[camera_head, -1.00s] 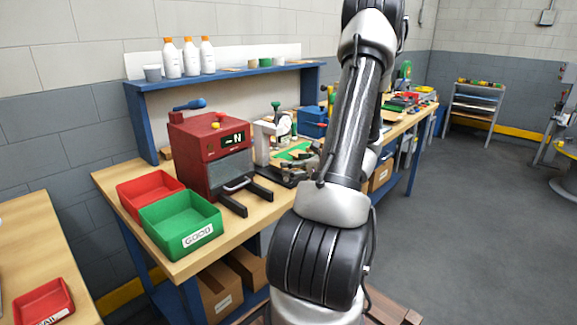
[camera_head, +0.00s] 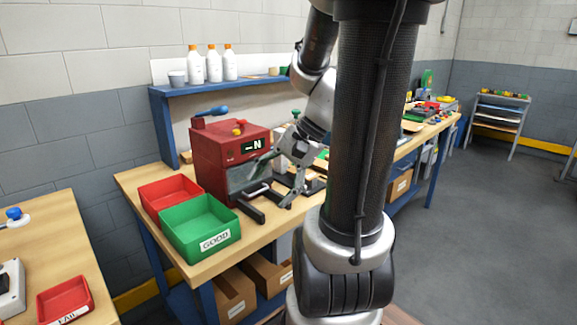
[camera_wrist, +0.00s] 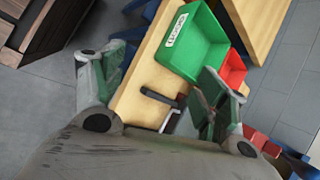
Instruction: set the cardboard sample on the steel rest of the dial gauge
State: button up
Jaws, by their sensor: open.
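My gripper (camera_head: 273,184) is open and empty in front of the red tester's right side in the head view. In the wrist view my gripper (camera_wrist: 168,78) has its green-padded fingers spread wide, with the bench edge and the green bin beyond them and nothing between the pads. The dial gauge stands right of the red tester, but now my wrist and gripper cover most of it. Its steel rest is hidden. I cannot pick out the cardboard sample in either view.
A blue shelf (camera_head: 200,89) with bottles is behind. Floor at right is clear.

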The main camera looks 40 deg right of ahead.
jog(key=s+r+n+h, duration=0.5)
jog(key=r+n, duration=0.1)
jog(key=n, duration=0.7)
jog(key=shift+s+r+t+h, duration=0.15)
jog(key=shift+r+t+h, duration=0.25)
